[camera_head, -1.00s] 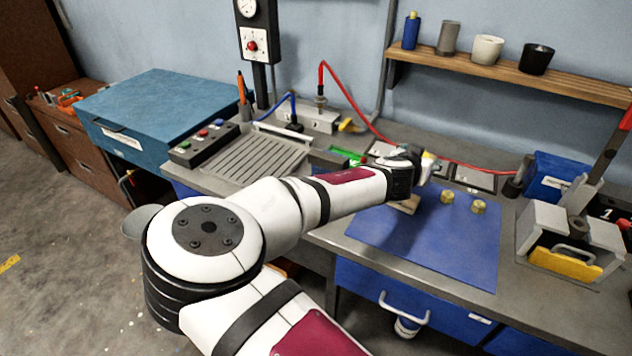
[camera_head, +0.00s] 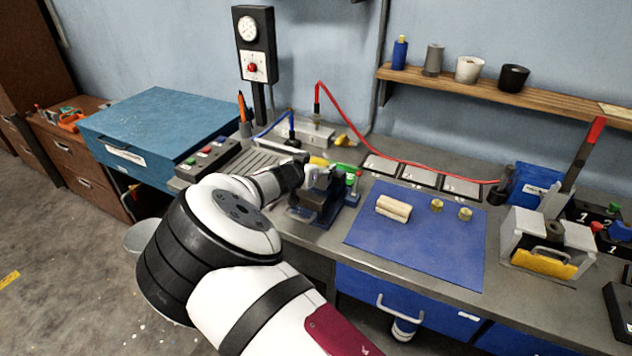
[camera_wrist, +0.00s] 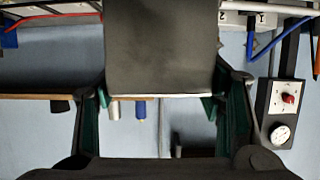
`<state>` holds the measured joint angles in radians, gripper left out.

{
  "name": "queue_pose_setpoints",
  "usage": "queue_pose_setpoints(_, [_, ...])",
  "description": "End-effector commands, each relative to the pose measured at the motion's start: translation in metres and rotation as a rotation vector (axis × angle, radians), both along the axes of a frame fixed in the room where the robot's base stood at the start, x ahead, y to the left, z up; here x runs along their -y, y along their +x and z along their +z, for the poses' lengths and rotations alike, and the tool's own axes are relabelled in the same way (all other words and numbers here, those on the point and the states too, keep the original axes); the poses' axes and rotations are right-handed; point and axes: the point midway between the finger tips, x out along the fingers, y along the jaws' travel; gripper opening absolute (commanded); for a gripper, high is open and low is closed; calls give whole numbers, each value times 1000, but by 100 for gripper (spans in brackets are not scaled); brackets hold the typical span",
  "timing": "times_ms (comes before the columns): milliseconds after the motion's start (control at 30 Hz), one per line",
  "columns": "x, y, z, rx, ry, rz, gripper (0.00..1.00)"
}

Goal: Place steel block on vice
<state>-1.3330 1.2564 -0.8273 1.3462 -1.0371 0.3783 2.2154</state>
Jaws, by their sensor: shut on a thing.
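My gripper (camera_wrist: 157,98) is shut on a dark grey steel block (camera_wrist: 160,45), which fills the upper middle of the wrist view between the two fingers. In the head view, my gripper (camera_head: 308,177) is at the left-middle of the bench, over or beside the dark blue-grey vice (camera_head: 328,200). The vice stands near the bench's front edge, left of the blue mat. The block and the vice run together in the head view, so I cannot tell whether they touch.
The blue mat (camera_head: 415,255) holds a pale wooden piece (camera_head: 393,208) and two brass pieces (camera_head: 437,205). A grey holder with a yellow front (camera_head: 543,263) stands to the right. A red hose (camera_head: 345,115) arches behind. A grooved plate (camera_head: 262,160) lies left of my gripper.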

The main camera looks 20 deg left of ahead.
Motion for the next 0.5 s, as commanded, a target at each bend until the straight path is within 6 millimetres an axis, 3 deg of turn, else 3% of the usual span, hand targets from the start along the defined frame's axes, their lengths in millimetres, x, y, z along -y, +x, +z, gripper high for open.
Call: queue_pose_setpoints(500, [1,1,-47,3,-1,-2,5])
